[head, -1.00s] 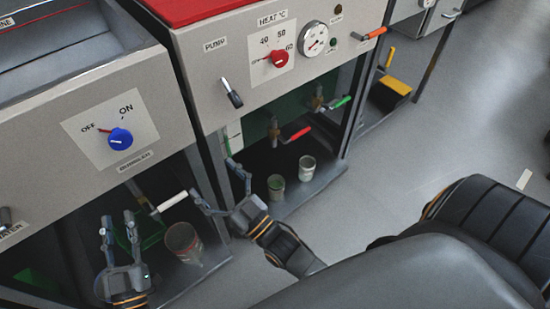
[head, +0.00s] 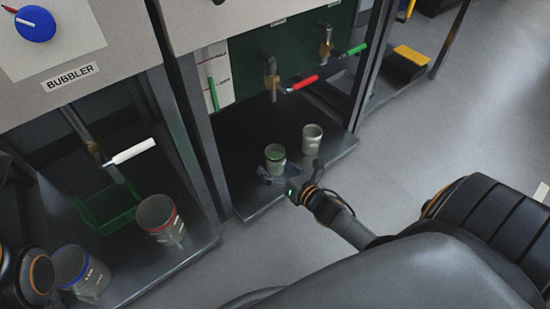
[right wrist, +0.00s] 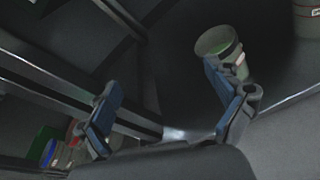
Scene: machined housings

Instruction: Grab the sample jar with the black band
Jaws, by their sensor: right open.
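No jar clearly shows a black band. In the head view a pale jar (head: 312,140) stands at the back of the right bay; its band colour is hard to tell. A green-banded jar (head: 275,157) stands just left of it. My right gripper (head: 291,174) is open, low in front of these jars, its fingers partly over the green jar's foot. In the right wrist view the green jar (right wrist: 220,48) is beyond the right finger of the open gripper (right wrist: 165,103), and nothing is held. My left arm shows at the lower left; its fingers are out of view.
A red-banded jar (head: 160,219) and a blue-banded jar (head: 80,272) stand in the left bay beside a green tray (head: 106,211). Red (head: 303,84) and green (head: 357,49) valve handles hang above the right jars. A frame post divides the bays.

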